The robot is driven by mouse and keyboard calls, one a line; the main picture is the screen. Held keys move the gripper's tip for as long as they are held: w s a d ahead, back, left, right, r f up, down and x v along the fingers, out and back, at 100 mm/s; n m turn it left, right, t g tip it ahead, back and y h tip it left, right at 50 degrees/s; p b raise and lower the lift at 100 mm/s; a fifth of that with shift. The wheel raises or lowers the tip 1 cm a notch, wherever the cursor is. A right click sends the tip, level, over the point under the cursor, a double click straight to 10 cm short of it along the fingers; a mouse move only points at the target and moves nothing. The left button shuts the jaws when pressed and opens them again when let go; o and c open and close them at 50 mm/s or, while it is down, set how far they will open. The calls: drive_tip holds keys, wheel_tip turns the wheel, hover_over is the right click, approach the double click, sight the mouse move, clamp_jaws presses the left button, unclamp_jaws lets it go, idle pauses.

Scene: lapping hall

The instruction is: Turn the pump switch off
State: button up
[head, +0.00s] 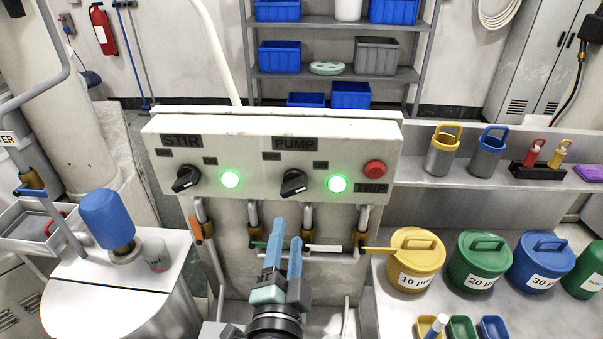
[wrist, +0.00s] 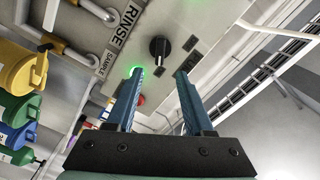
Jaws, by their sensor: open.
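The pump switch (head: 293,183) is a black rotary knob under the PUMP label on the pale control panel (head: 230,129). My gripper (head: 287,230) is open and empty, with blue fingers, below and in front of the panel. In the wrist view the pump switch (wrist: 160,47) shows beyond and between the open fingertips, apart from them.
The stir switch (head: 186,179) with its lit green lamp (head: 230,180) is on the left of the panel; the red TRIP button (head: 375,168) is on the right. Valve handles and pipes, including a yellow handle (head: 378,249), run below the panel. Lidded pots (head: 417,258) stand right.

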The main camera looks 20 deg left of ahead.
sight(293, 193)
drive_tip(key=p+x, duration=0.5)
drive_tip(key=x, duration=0.5)
drive_tip(key=shift+w+a+p, duration=0.1)
drive_tip(key=shift+w+p, duration=0.2)
drive_tip(key=shift+w, duration=0.1)
drive_tip(key=shift+x, duration=1)
clamp_jaws()
